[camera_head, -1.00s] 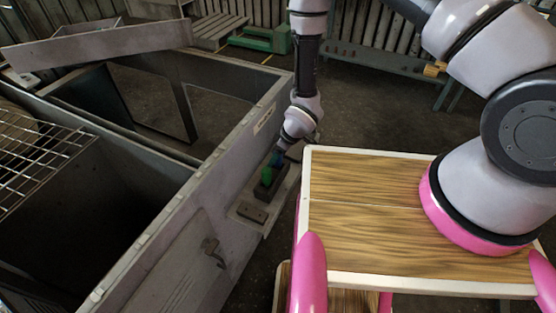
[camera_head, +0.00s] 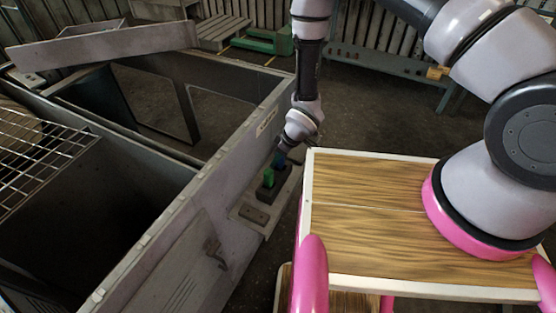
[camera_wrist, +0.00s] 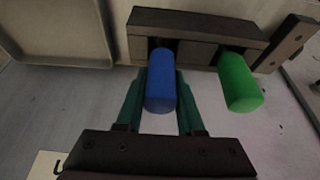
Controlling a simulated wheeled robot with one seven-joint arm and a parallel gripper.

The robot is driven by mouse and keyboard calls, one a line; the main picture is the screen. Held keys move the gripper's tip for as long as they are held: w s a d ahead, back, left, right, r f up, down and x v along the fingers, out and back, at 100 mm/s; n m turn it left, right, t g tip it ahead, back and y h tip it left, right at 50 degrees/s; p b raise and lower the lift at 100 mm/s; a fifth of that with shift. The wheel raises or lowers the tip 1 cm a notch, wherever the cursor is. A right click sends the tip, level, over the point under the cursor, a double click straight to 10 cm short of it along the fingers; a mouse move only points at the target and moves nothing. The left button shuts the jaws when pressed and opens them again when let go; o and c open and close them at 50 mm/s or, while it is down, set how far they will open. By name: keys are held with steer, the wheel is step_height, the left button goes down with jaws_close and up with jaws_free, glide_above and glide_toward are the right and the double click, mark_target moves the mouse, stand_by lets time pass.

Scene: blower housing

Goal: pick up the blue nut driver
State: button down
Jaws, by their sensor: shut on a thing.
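The blue nut driver (camera_wrist: 160,82) stands in a dark holder block (camera_wrist: 198,29), its blue handle toward the wrist camera. My gripper (camera_wrist: 161,85) is shut on the blue handle, with a teal finger on each side of it. The holder (camera_head: 268,192) sits on a narrow ledge on the side of the grey housing. The driver's lower end is hidden in the holder.
A green-handled tool (camera_wrist: 240,82) stands in the same holder, close to the right of the blue one. The grey housing wall (camera_head: 205,200) runs along the left of the ledge (camera_head: 246,226). A wooden-topped table (camera_head: 385,220) stands to the right.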

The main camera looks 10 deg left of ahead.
step_height(320, 180, up, 9)
steer(key=shift+r, duration=0.2)
stand_by(0.3)
